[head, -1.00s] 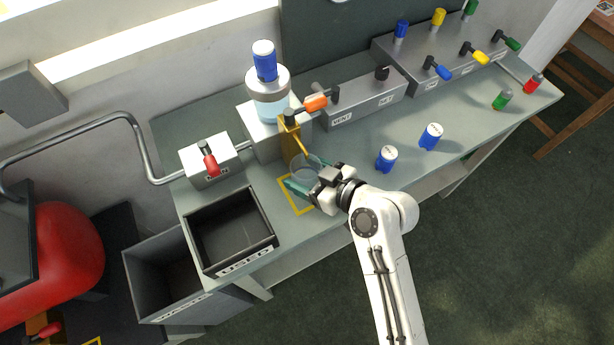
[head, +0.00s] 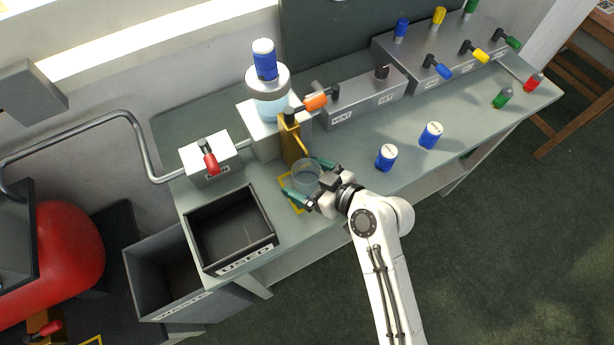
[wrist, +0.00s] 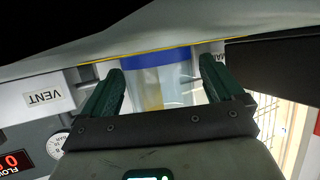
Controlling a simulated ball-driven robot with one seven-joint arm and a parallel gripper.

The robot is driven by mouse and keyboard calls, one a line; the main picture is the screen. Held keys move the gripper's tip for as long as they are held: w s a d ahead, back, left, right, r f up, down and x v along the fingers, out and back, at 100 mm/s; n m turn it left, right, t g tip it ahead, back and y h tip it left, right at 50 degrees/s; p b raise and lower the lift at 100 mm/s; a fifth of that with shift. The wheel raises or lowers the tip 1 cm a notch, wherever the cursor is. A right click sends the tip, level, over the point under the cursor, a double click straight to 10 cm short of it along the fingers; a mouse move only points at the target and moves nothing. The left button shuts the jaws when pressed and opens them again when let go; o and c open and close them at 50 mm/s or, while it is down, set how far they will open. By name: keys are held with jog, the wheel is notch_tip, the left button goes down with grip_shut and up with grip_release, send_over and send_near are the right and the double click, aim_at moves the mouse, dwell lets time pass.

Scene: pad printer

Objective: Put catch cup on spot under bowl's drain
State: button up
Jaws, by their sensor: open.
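The clear catch cup (head: 306,174) stands by the brass drain spout (head: 292,140) of the bowl (head: 269,93), over or beside the yellow-outlined spot (head: 291,198). The cup partly covers the outline, so I cannot tell if it is fully inside. My gripper (head: 308,180) is open, with its green fingers on either side of the cup. In the wrist view the see-through cup (wrist: 160,88) shows between the two fingers (wrist: 165,78). I cannot tell whether either finger touches it.
A black open tray (head: 267,247) is close on the left. A red-handled valve box (head: 209,169) and a grey vent box (head: 355,105) flank the bowl's stand.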

jog(key=b+v, duration=0.1)
jog(key=v, duration=1.1)
jog(key=s+d+f+m+g+h, duration=0.3)
jog(key=s+d+f+m+h, duration=0.1)
jog(key=s+d, duration=0.6)
jog(key=s+d+f+m+g+h, duration=0.3)
jog(key=s+d+f+m+h, duration=0.2)
jog(key=s+d, duration=0.5)
jog(key=d+m+h, duration=0.1)
jog(key=m+h, duration=0.1)
jog(key=shift+d+m+g, duration=0.25)
jog(key=shift+m+g, duration=0.05)
